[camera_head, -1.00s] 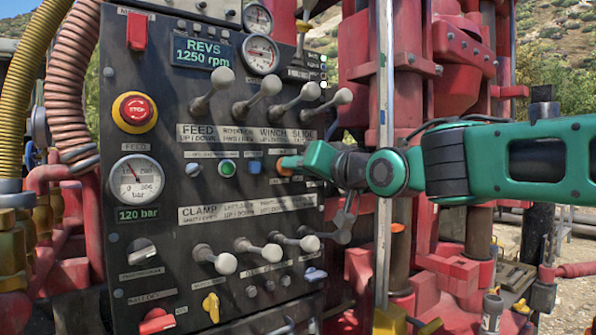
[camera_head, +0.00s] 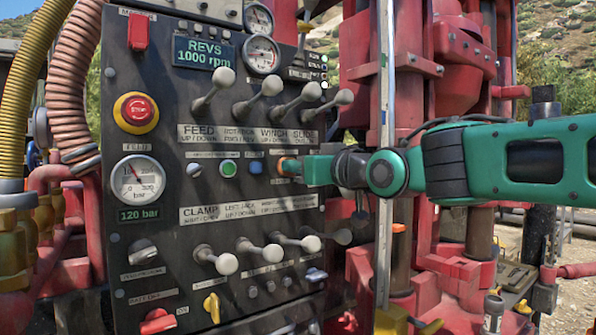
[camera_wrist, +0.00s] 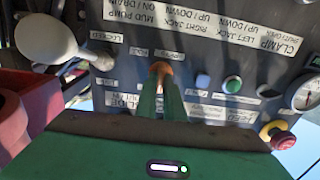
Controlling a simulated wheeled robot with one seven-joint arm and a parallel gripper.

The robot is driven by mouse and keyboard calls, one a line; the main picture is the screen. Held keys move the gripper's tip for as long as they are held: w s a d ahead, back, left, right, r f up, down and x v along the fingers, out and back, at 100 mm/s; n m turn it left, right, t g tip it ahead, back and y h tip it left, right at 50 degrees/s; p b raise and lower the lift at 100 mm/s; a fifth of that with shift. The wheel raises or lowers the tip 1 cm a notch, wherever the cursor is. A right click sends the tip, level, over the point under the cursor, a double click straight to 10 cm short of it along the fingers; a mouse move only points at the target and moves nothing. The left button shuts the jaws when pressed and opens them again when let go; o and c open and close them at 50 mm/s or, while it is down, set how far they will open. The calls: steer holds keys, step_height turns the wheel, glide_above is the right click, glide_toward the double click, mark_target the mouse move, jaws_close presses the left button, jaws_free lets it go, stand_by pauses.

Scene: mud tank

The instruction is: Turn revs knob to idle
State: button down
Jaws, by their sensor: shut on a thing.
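The revs knob is orange and sits on the dark control panel (camera_head: 160,240), in the row with the green button. A small part of the knob (camera_head: 282,165) shows at my fingertips in the head view. In the wrist view the orange knob (camera_wrist: 161,67) sits between my finger ends. My gripper (camera_head: 288,167) points left at the panel and is shut on the knob; it also shows in the wrist view (camera_wrist: 160,79). The revs display (camera_head: 205,53) reads 1000 rpm. My fingers hide much of the knob, and I cannot read its setting marks.
Grey ball-ended levers (camera_head: 271,86) stand out above the knob, and more levers (camera_head: 272,253) stand below it. A red stop button (camera_head: 137,111) is at the panel's left. A thin metal upright (camera_head: 384,250) and red machinery are close to my arm.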

steer(key=shift+w+d+f, duration=0.25)
steer(key=shift+f, duration=0.05)
steer(key=c, duration=1.9)
jaws_free()
steer(key=shift+o, duration=0.2)
steer(key=shift+a+r, duration=0.1)
steer(key=shift+s, duration=0.15)
steer(key=v, duration=1)
steer(key=shift+s+d, duration=0.2)
steer(key=shift+d, duration=0.1)
